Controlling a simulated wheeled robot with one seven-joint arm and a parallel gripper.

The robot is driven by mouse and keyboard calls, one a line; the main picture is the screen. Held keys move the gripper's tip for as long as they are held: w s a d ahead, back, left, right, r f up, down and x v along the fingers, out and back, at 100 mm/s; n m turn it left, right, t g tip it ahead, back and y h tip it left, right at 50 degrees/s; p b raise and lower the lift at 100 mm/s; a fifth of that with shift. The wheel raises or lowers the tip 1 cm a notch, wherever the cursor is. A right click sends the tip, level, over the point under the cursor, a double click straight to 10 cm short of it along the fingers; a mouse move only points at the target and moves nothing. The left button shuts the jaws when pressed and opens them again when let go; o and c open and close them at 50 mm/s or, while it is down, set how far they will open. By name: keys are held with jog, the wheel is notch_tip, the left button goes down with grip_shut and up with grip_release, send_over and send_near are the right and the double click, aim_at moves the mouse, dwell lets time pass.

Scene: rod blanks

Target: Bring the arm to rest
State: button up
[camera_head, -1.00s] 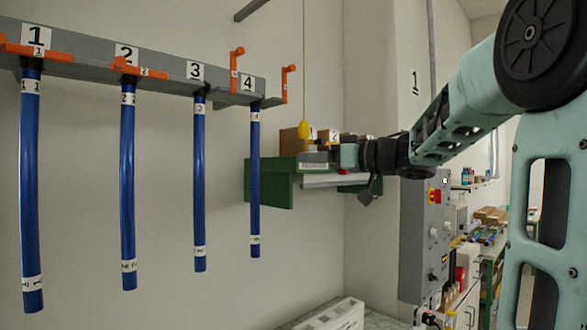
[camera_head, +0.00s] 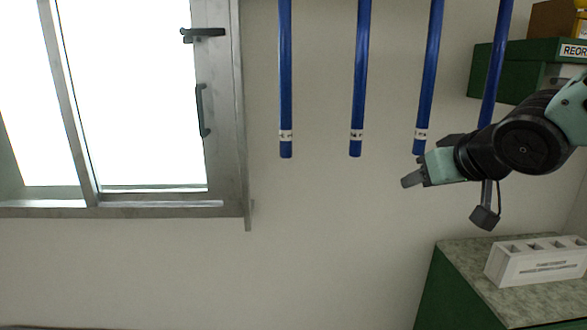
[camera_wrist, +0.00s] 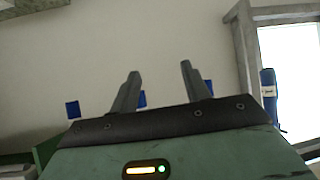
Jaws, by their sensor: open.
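My gripper (camera_head: 412,180) is at the right of the head view, below the hanging blue rods and pointing left. It holds nothing. In the wrist view its two fingers (camera_wrist: 158,82) stand apart with bare wall between them. Several blue rods hang in a row in the head view, among them a leftmost rod (camera_head: 285,80), a second rod (camera_head: 359,80) and a third rod (camera_head: 428,80). A further rod (camera_head: 495,65) passes partly behind my arm. Their upper ends are out of the picture. A blue rod (camera_wrist: 268,95) also shows in the wrist view.
A bright window (camera_head: 135,95) with a grey frame is at the left. A white block with square holes (camera_head: 535,262) stands on a green cabinet (camera_head: 470,265) at the lower right. A green shelf (camera_head: 520,60) is at the upper right. The wall below the rods is clear.

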jog(key=s+a+f+n+g, duration=0.1)
jog(key=s+a+f+g, duration=0.2)
jog(key=s, duration=0.6)
jog(key=s+a+f+n+g, duration=0.2)
jog(key=s+a+f+g, duration=0.1)
jog(key=s+f, duration=0.4)
jog(key=s+a+f+n+g+h+b, duration=0.1)
jog(key=s+a+f+g, duration=0.3)
jog(key=s, duration=0.6)
jog(key=shift+s+f+n+g, duration=0.3)
jog(key=shift+s+f+n, duration=0.05)
jog(key=shift+f+n, duration=0.4)
jog(key=shift+w+a, duration=0.1)
jog(key=shift+c, duration=0.4)
